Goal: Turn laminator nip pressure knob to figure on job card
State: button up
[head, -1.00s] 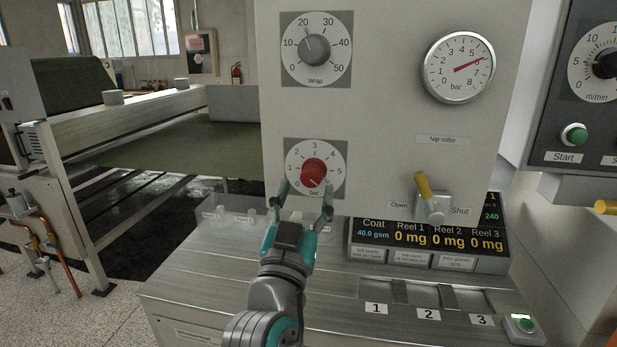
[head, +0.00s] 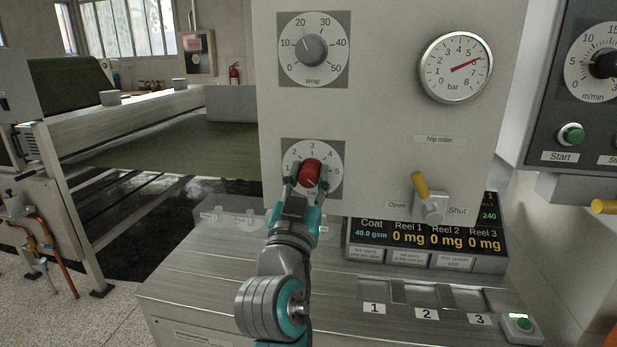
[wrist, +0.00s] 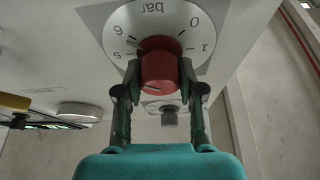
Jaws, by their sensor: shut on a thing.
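The red nip pressure knob (head: 310,173) sits on a white dial marked in bar (head: 330,158), low on the grey panel. My gripper (head: 307,184) is shut on the knob from below, one finger on each side. In the wrist view the red knob (wrist: 160,72) is between the two fingertips (wrist: 159,90), with the dial's figures 0, 1, 5 and 6 showing beside it. A pointer mark on the knob faces near the 6 side in the wrist view, though it is small. The round gauge (head: 456,67) has its red needle between 5 and 7. I cannot make out a job card for certain.
The wrap knob (head: 311,49) is above. A yellow-handled Open/Shut lever (head: 424,190) is to the right, above a display (head: 428,236) reading Coat 40.0 gsm. Clear acrylic pieces (head: 235,222) stand left of my arm. The bench front is mostly clear.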

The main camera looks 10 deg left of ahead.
jog(key=shift+n+y, duration=0.4)
jog(key=shift+n, duration=0.2)
jog(key=n+y, duration=0.2)
jog(key=n, duration=0.3)
jog(key=shift+y, duration=0.4)
jog(key=shift+n+g+y, duration=0.5)
jog(key=shift+n+y, duration=0.4)
jog(key=shift+n, duration=1.3)
jog(key=o, duration=1.1)
jog(key=shift+o, duration=0.2)
jog(key=shift+s+f, duration=0.1)
jog(key=v, duration=1.1)
jog(key=shift+s+d, duration=0.2)
jog(key=shift+s, duration=0.15)
